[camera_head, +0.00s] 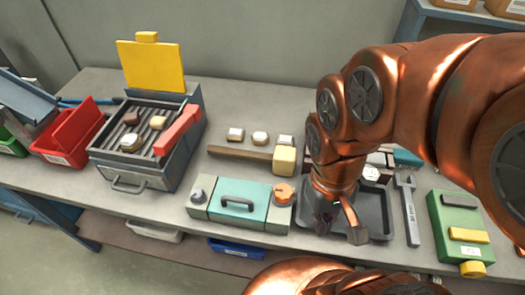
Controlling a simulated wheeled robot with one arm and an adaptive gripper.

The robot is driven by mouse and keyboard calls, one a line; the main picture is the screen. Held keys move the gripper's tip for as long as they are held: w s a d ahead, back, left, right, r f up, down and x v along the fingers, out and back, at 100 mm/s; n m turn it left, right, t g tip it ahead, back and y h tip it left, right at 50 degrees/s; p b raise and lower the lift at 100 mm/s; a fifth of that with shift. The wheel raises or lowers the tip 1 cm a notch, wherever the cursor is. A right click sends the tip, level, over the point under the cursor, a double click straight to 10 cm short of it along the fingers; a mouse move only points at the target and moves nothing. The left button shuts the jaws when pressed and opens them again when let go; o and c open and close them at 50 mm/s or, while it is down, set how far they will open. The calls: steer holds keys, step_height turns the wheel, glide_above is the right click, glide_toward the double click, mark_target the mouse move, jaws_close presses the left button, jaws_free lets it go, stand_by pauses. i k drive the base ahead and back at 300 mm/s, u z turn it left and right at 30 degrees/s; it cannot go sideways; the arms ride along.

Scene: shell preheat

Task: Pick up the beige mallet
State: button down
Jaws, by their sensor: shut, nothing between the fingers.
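The beige mallet (284,160) lies on the bench near the middle, its beige block head at the right and its brown handle (238,152) pointing left. My gripper (342,226) is shut and empty. It points down over the dark tray (378,230), right of and nearer than the mallet head, and is apart from it. My arm covers part of the bench just right of the mallet head.
Several small pale blocks (260,138) lie behind the mallet. A teal-and-grey case (240,205) with an orange knob stands in front. A slatted grill box (150,150) with a red bar is at left. A grey flat tool (409,210) and green box (458,225) are at right.

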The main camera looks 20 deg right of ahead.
mark_target(283, 160)
steer(key=u, duration=0.75)
steer(key=k, duration=0.35)
steer(key=u, duration=0.85)
